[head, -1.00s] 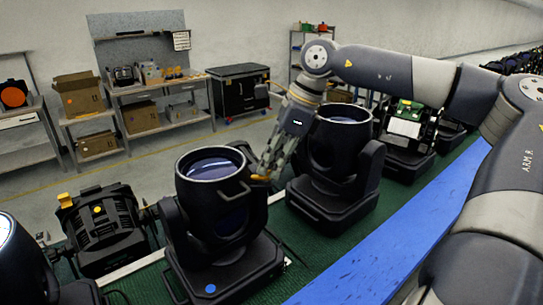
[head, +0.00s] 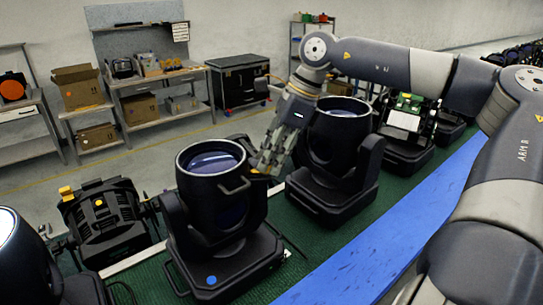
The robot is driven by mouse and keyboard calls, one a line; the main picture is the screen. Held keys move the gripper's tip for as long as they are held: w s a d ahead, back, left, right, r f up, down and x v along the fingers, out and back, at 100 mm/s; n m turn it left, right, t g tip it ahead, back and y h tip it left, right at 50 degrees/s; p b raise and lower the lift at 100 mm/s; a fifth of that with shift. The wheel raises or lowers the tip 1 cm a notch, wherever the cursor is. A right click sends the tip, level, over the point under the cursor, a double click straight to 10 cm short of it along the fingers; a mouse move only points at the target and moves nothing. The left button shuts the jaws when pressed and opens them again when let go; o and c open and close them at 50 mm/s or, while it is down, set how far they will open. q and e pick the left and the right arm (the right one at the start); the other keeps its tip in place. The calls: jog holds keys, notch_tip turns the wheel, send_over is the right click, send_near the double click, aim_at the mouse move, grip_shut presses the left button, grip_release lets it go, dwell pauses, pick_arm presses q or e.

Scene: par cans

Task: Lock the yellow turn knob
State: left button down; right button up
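My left gripper is not in view.
A second moving-head light (head: 335,165) stands close to the right of my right gripper. Lights stand along a green surface (head: 285,241) with a blue strip (head: 360,253) in front. A workbench (head: 160,82), boxes and a black case (head: 238,82) are behind across the floor.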

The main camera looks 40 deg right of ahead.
jog(key=v, duration=1.2)
